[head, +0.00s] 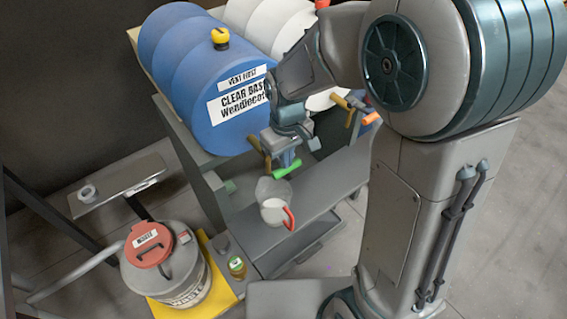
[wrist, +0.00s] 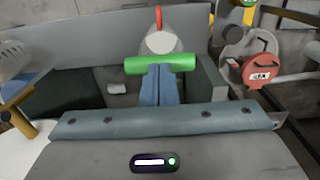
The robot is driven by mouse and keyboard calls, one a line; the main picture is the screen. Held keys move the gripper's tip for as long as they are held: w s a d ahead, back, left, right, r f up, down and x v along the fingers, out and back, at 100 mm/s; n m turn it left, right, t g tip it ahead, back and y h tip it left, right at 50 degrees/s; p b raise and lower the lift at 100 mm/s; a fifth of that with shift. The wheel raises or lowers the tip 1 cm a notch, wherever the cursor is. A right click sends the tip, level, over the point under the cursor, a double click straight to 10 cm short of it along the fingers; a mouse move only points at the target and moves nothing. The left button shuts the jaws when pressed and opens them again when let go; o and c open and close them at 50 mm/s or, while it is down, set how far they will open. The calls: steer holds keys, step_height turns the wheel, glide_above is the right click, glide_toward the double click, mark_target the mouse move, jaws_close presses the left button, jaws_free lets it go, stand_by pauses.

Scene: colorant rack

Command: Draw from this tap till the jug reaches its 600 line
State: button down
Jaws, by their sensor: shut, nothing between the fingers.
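The blue drum (head: 185,65) lies on its side on the rack, labelled "VENT FIRST" and "CLEAR BASE". A yellow and black fitting (head: 220,39) sits on its top. A brass-coloured tap part (head: 259,147) shows at its front end. The green tap handle (head: 287,170) is just below my gripper (head: 290,160). In the wrist view my gripper (wrist: 157,85) is shut, its fingertips at or against the green bar (wrist: 160,64). A clear jug (head: 272,190) with a red handle stands on the shelf below, partly hidden by the bar in the wrist view (wrist: 160,43). Its level is unreadable.
A white drum (head: 285,25) lies beside the blue one, with an orange-handled tap (head: 370,118). A waste can (head: 170,270) with a red lid stands lower left on a yellow base. A small jar (head: 237,267) stands near it. A narrow side shelf (head: 120,185) holds a white ring.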

steer(key=shift+f+b, duration=1.5)
steer(key=shift+f, duration=0.55)
steer(key=shift+r, duration=0.1)
stand_by(5.0)
